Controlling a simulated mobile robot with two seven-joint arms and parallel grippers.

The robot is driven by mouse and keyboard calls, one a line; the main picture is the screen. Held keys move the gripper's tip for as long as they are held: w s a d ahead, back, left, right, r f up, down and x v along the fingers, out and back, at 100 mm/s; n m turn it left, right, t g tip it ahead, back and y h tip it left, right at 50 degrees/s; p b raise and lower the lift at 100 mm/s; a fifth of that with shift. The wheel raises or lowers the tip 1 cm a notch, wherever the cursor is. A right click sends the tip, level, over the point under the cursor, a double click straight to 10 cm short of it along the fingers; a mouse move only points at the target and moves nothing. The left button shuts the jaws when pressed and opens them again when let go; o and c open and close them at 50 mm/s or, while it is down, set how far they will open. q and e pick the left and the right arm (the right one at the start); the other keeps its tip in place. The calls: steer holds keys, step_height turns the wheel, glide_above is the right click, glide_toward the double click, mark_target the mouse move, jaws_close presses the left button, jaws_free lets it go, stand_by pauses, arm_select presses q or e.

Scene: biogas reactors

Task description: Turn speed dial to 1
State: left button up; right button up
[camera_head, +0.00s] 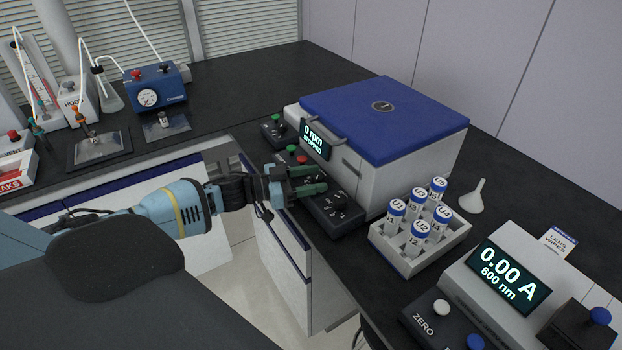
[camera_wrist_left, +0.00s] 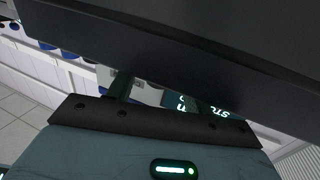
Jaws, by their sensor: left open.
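A centrifuge with a blue lid (camera_head: 385,118) stands on the black bench, its display (camera_head: 314,141) reading "0 rpm STOPPED". Black control boxes sit along its front; the nearest one (camera_head: 335,213) carries small white dial markings. I cannot clearly make out the speed dial or its setting; my gripper partly covers that area. My left gripper (camera_head: 322,180) is open at this box, its green-tinted fingers pointing right over it. I cannot tell whether they touch a dial. In the left wrist view a dark surface (camera_wrist_left: 190,50) fills the top and hides the fingertips. My right gripper is not in view.
A white rack (camera_head: 451,240) of blue-capped tubes stands right of the control box. A photometer (camera_head: 510,271) reading "0.00 A" is at the lower right, with a white funnel (camera_head: 470,197) behind the rack. A blue pump (camera_head: 155,86) stands at the back left.

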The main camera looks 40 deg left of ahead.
arm_select(q)
steer(key=shift+s, duration=0.1)
steer(key=shift+s+a+f, duration=0.1)
steer(key=shift+s+a, duration=0.1)
steer(key=shift+a, duration=0.05)
steer(key=v, duration=0.5)
steer(key=shift+s+a, duration=0.15)
steer(key=shift+s, duration=0.1)
steer(key=shift+v, duration=0.75)
